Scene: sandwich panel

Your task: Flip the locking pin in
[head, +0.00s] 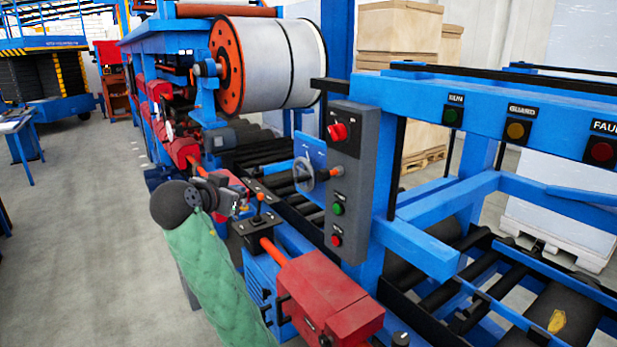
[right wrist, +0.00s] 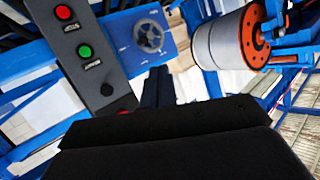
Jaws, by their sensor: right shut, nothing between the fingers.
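I cannot pick out the locking pin for certain in either view. The handwheel also shows in the head view (head: 304,174). My left gripper is not in view.
A grey control box (head: 351,180) with red and green buttons stands right of the handwheel. A red housing (head: 325,298) is in front, with rollers behind. A large metal coil (head: 275,62) sits above. Open floor (head: 90,230) lies to the left.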

